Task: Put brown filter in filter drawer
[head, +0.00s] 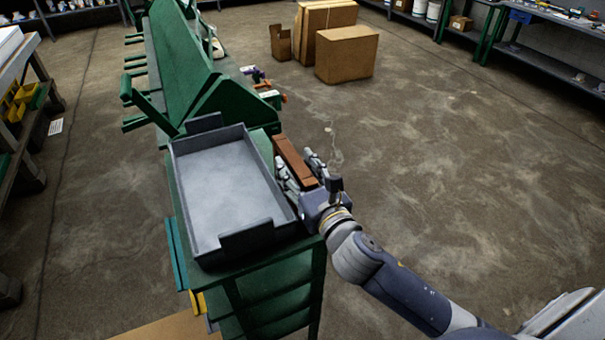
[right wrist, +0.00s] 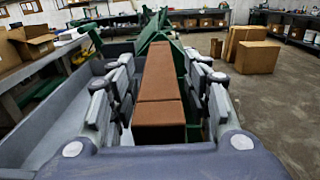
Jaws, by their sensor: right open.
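The brown filter (head: 291,157) is a long reddish-brown block just right of a grey open tray (head: 180,190), which looks like the filter drawer. The filter also shows in the right wrist view (right wrist: 160,85), pointing away from me. My right gripper (head: 297,164) is open, with one finger on each side of the filter's near part. The left finger is between the filter and the tray wall. I cannot tell whether the fingers touch the filter. The tray's visible floor is empty. My left gripper is not in view.
The tray sits on a green shelved stand (head: 270,275). A large green machine (head: 180,65) stands behind it, with small coloured items (head: 265,85) at its right side. Cardboard boxes (head: 345,55) stand on the floor farther back. The floor to the right is clear.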

